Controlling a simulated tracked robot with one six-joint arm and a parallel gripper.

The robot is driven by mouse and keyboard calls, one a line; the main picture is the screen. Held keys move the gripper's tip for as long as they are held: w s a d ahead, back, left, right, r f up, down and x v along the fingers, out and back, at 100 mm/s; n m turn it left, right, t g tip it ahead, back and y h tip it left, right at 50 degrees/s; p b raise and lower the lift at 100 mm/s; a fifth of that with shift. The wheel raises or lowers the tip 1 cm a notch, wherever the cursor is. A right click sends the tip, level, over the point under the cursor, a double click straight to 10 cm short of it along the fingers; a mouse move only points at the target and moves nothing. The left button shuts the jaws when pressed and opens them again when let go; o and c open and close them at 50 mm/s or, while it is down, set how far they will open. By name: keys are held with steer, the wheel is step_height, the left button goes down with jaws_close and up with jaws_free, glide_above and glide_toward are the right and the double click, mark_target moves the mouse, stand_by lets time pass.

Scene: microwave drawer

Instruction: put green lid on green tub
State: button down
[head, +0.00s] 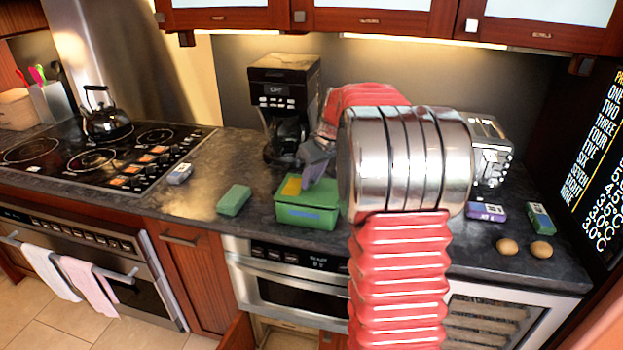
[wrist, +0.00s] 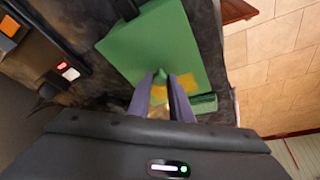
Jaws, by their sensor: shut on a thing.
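The green tub (head: 305,216) stands on the dark counter in front of the coffee maker, with a blue label on its front. The green lid (wrist: 160,40) is a flat slab in the wrist view; in the head view it seems to lie at or just over the tub's top. I cannot tell whether it is seated. My gripper (head: 308,180) is above the tub, and its grey fingers (wrist: 163,84) are shut on the lid's small green knob (wrist: 160,76). A yellow patch (head: 291,186) shows beside the fingers.
A green block (head: 234,200) lies left of the tub. A coffee maker (head: 285,95) stands behind it. A toaster (head: 492,150), a purple box (head: 486,211), a green box (head: 540,217) and two eggs (head: 507,246) are at the right. The hob (head: 100,155) is far left.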

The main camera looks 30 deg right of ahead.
steer(key=shift+f, duration=0.35)
stand_by(0.9)
steer(key=c, duration=1.5)
jaws_free()
steer(key=shift+c, duration=0.2)
steer(key=shift+o, duration=0.4)
steer(key=o, duration=0.4)
steer(key=shift+r, duration=0.1)
steer(key=shift+r, duration=3.4)
